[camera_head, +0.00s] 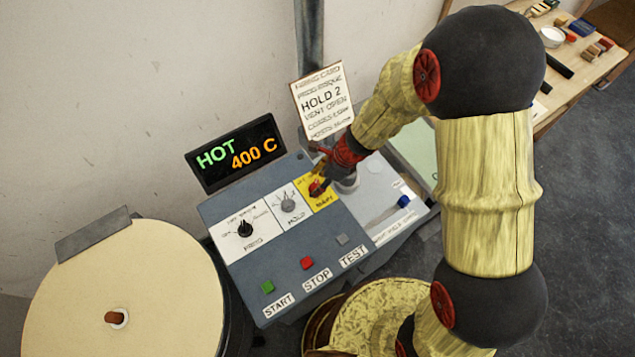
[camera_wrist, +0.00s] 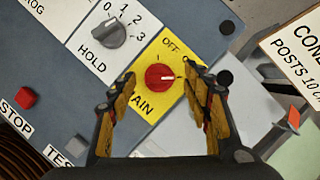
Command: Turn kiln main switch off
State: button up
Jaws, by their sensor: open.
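The kiln main switch (camera_wrist: 159,78) is a red rotary knob with a white pointer line on a yellow plate, with "OFF" and part of "MAIN" readable in the wrist view. Its white line points to the right in that view, towards a mark partly hidden by a finger, not at "OFF". My gripper (camera_wrist: 164,95) is open, with one finger on each side of the knob. I cannot tell whether the fingers touch it. In the head view the red knob (camera_head: 316,190) is partly hidden by my gripper (camera_head: 322,181) at the panel's upper right.
The HOLD knob (camera_wrist: 113,33) sits left of the main switch. START, STOP (camera_head: 307,263) and TEST buttons line the panel's front. A display (camera_head: 236,152) reads "HOT 400 C". A card (camera_head: 322,101) stands behind. The round kiln lid (camera_head: 122,290) is at left.

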jog(key=shift+a+f, duration=0.15)
jog(key=shift+f, duration=0.2)
jog(key=shift+c, duration=0.3)
jog(key=c, duration=1.1)
